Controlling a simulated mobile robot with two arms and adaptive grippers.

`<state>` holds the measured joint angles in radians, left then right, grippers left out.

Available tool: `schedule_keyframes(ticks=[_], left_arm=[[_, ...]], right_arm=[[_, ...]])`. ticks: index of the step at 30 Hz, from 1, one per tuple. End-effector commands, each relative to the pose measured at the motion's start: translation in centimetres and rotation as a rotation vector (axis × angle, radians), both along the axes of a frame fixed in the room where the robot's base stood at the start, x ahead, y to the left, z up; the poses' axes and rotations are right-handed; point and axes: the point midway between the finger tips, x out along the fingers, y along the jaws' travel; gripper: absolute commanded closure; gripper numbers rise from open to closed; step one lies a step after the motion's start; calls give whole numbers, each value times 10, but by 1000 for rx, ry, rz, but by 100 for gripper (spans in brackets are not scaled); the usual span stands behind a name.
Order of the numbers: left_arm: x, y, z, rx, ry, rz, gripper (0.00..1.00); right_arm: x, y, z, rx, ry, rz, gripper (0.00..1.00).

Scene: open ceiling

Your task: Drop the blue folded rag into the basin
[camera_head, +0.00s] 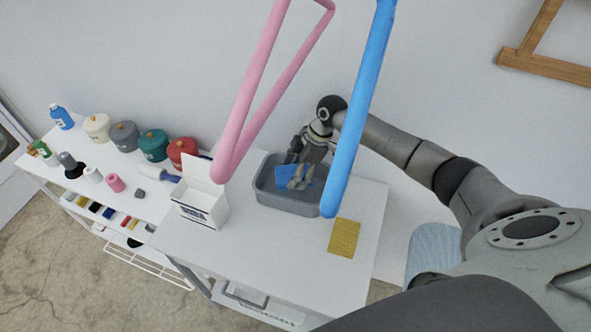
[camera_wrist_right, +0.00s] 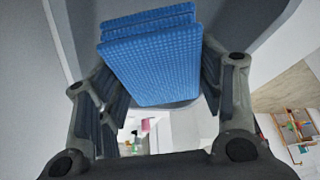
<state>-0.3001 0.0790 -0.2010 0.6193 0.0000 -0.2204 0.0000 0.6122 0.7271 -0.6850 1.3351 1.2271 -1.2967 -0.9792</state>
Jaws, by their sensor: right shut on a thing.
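The blue folded rag (camera_head: 287,177) is over the grey basin (camera_head: 290,205) on the white table in the head view. My right gripper (camera_head: 301,178) is shut on the rag, at or within the basin's rim; its exact height is hard to tell. In the right wrist view the rag (camera_wrist_right: 152,58) shows as textured blue layers between the two fingers of the gripper (camera_wrist_right: 165,85). Grey basin walls (camera_wrist_right: 270,25) surround it there. My left gripper is not in view.
A white box (camera_head: 200,205) stands left of the basin. A yellow cloth (camera_head: 344,237) lies to its right front. Canisters, including a red one (camera_head: 182,152), line the table's left back. Pink (camera_head: 262,70) and blue (camera_head: 358,110) bars cross the head view.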

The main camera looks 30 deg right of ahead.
Motion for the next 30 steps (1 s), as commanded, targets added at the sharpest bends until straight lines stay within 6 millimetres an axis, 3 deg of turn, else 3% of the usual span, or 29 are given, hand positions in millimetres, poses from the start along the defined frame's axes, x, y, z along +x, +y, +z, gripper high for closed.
schedule_keyframes(ticks=[5, 6, 12, 23, 30], left_arm=[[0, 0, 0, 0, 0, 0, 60], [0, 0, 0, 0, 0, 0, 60], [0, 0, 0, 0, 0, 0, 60], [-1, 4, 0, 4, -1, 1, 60], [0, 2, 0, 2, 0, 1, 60]], right_arm=[[0, 0, 0, 1, 0, 0, 57], [0, 0, 0, 1, 0, 0, 37], [0, 0, 0, 1, 0, -1, 13], [0, 0, 2, 1, 0, -1, 13], [-4, -14, 33, -1, -4, -1, 13]])
